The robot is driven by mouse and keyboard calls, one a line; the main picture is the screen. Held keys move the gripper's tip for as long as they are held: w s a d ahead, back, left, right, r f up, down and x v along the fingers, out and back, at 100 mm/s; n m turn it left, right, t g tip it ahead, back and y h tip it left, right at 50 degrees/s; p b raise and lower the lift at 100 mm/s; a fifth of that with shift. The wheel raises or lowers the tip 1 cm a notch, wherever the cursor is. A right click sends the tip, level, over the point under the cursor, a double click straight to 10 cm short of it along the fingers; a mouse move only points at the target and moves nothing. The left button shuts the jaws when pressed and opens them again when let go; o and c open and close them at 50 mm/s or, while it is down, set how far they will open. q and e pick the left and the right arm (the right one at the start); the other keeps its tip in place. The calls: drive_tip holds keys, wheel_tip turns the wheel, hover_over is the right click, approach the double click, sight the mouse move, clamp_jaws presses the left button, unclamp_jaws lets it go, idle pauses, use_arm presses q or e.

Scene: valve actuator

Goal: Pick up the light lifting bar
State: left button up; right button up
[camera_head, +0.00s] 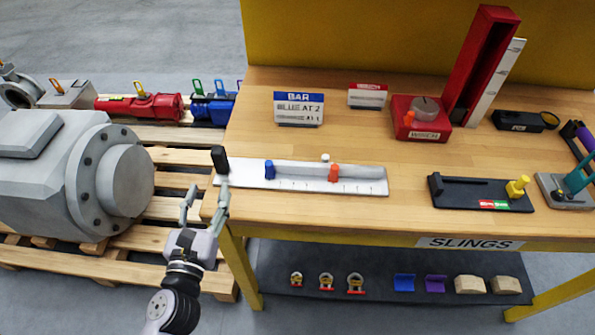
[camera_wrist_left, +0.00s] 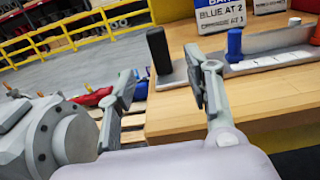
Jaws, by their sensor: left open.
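The light grey lifting bar (camera_head: 300,172) lies along a white scaled plate (camera_head: 350,188) near the table's front edge. It carries a blue peg (camera_head: 269,169), an orange peg (camera_head: 333,173) and a small white knob (camera_head: 325,158). A black upright grip (camera_head: 219,159) stands at its left end; it also shows in the left wrist view (camera_wrist_left: 159,52). My left gripper (camera_head: 207,196) is open and empty, in front of the table's left corner, short of the black grip. In the left wrist view, the grip appears between the fingers (camera_wrist_left: 163,85), beyond them. My right gripper is out of view.
A sign (camera_head: 299,107) reads "BLUE AT 2". A red winch (camera_head: 420,118) and a black tray (camera_head: 480,193) stand to the right. A large grey actuator (camera_head: 75,175) on a pallet is left of my arm. Shackles and blocks lie on the lower shelf (camera_head: 400,265).

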sight(218, 164)
use_arm(q)
drive_tip(key=w, duration=1.1)
drive_tip(key=shift+w+a+f, duration=0.1)
drive_tip(key=shift+w+f, duration=0.05)
drive_tip(key=shift+f, duration=0.25)
drive_tip(key=shift+c, duration=0.4)
clamp_jaws()
drive_tip(key=shift+r, duration=0.15)
